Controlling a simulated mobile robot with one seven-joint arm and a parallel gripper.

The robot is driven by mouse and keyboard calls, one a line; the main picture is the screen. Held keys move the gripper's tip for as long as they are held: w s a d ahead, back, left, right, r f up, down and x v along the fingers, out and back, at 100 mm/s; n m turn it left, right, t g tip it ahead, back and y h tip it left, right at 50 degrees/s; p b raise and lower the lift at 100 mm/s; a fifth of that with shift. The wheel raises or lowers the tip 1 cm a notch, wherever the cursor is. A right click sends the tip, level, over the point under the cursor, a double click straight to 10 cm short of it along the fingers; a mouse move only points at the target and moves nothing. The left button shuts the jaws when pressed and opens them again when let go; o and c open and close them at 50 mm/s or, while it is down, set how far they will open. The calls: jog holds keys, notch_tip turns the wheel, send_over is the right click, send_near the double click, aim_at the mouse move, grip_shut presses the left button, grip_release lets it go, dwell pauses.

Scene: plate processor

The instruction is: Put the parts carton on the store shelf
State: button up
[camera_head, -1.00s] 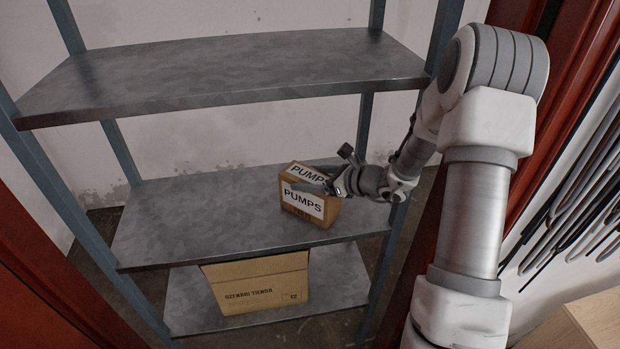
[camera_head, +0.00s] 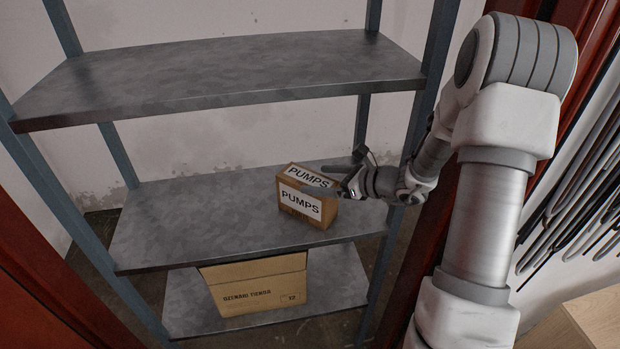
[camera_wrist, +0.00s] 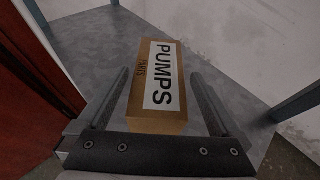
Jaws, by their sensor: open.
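The parts carton (camera_head: 306,200) is a small brown box with white PUMPS labels. It stands upright on the middle board of the metal store shelf (camera_head: 180,235), towards the right end of that board. In the wrist view the carton (camera_wrist: 160,85) lies between and ahead of the two fingers. My gripper (camera_head: 340,178) is open at the carton's right side, and it also shows in the wrist view (camera_wrist: 160,92). A gap shows between each finger and the carton there. The far side of the carton is hidden in the head view.
A larger cardboard box (camera_head: 255,284) stands on the lowest board. The top board (camera_head: 220,75) is bare and hangs above the carton. Blue-grey posts (camera_head: 392,230) frame the shelf. The middle board is free left of the carton.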

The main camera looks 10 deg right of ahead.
jog(key=shift+v, duration=1.7)
jog(key=shift+s+a+r+n, duration=0.1)
jog(key=shift+a+r+n, duration=0.1)
jog(key=shift+a+n, duration=0.15)
jog(key=s+a+r+n+g+h, duration=0.2)
jog(key=s+a+r+n+g, duration=0.55)
jog(key=s+n, duration=0.65)
jog(key=s+d+r+n+t+h, duration=0.2)
jog(key=s+r+n+h, duration=0.5)
jog(key=s+n, duration=0.5)
jog(key=shift+d+r+n+t, duration=0.3)
jog(key=shift+r+n+t, duration=0.05)
jog(key=shift+r+t, duration=0.2)
